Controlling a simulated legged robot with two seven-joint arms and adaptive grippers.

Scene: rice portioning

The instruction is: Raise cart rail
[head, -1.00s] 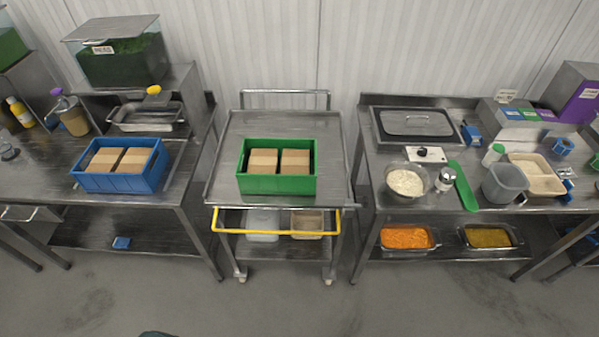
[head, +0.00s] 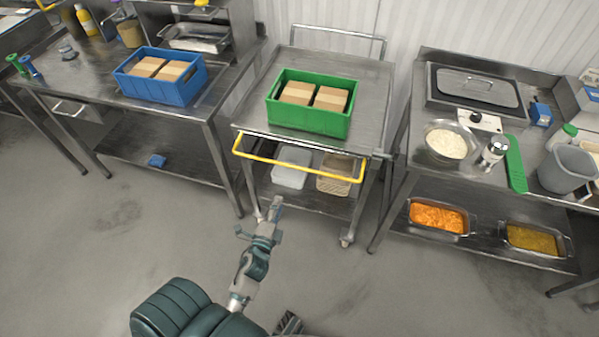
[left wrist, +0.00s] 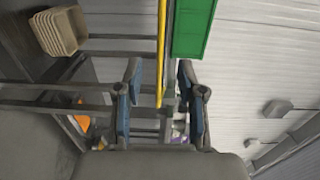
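The steel cart (head: 368,85) stands between two steel tables. Its yellow rail (head: 300,167) runs across the cart's front, below the top's edge. My left gripper (head: 275,203) is in front of the cart, lower in the picture than the rail and apart from it. In the left wrist view, my left gripper (left wrist: 160,95) is open and empty, its two fingers spread. The yellow rail (left wrist: 161,45) shows beyond the fingers, lined up with the gap between them. My right gripper is not seen.
A green crate (head: 305,118) with brown boxes sits on the cart; its lower shelf holds a clear tub (head: 291,168) and a tan basket (head: 335,182). A blue crate (head: 157,90) is on the left table. A steel bowl (head: 451,143) is on the right table. The floor ahead is open.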

